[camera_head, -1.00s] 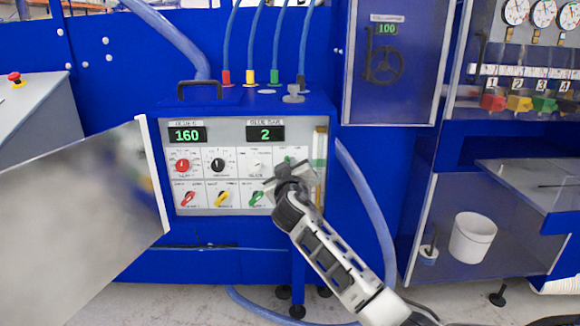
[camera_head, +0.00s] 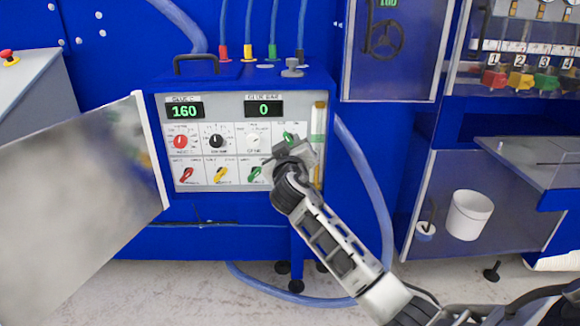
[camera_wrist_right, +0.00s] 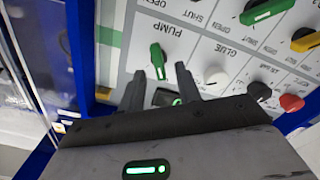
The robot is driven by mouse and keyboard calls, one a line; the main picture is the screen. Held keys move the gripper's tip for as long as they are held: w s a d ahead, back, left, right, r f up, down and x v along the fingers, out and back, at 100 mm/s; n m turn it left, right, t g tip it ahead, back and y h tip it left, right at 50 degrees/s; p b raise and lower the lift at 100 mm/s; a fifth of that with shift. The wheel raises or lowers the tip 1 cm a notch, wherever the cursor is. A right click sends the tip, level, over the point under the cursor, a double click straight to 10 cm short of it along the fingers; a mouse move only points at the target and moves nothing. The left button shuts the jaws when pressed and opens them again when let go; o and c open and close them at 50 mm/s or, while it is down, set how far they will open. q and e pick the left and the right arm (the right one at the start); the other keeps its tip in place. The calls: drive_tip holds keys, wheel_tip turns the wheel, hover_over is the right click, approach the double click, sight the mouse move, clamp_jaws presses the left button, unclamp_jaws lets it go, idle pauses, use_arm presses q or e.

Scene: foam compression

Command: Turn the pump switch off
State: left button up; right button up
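In the head view only a green bit of the pump switch (camera_head: 289,137) shows, the rest hidden behind my right gripper. My right gripper (camera_wrist_right: 161,84) is open, its two dark fingers apart at the panel. The switch handle shows just past the fingertips, in line with the gap; I cannot tell whether they touch it. My left gripper is not in view.
The control panel (camera_head: 228,130) has displays reading 160 and 0, dials, and red, yellow and green switches in its bottom row. An open grey door (camera_head: 80,195) stands left of it. A blue hose (camera_head: 368,185) hangs on the right. A white bucket (camera_head: 468,213) is farther right.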

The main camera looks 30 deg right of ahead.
drive_tip(key=b+v, duration=0.1)
drive_tip(key=v, duration=1.2)
drive_tip(key=shift+s+a, duration=0.2)
drive_tip(key=shift+s, duration=0.1)
drive_tip(key=s+a+f+n+g+y, duration=0.1)
drive_tip(key=s+a+f+n+y, duration=0.2)
drive_tip(key=f, duration=0.5)
drive_tip(key=s+a+f+g+y, duration=0.1)
drive_tip(key=s+a+f+y, duration=0.1)
drive_tip(key=a+f+y, duration=0.45)
drive_tip(key=s+a+f+g+y, duration=0.1)
drive_tip(key=s+a+f, duration=0.2)
drive_tip(key=s+f, duration=0.3)
drive_tip(key=s+a+f+g+y, duration=0.1)
drive_tip(key=s+a+f, duration=0.3)
drive_tip(key=s, duration=0.5)
wheel_tip(320, 180, down, 3)
drive_tip(key=shift+a+r+m+g+y, duration=0.15)
drive_tip(key=shift+m+g+y, duration=0.2)
drive_tip(key=shift+y, duration=0.2)
drive_tip(key=shift+o, duration=0.3)
drive_tip(key=shift+s, duration=0.1)
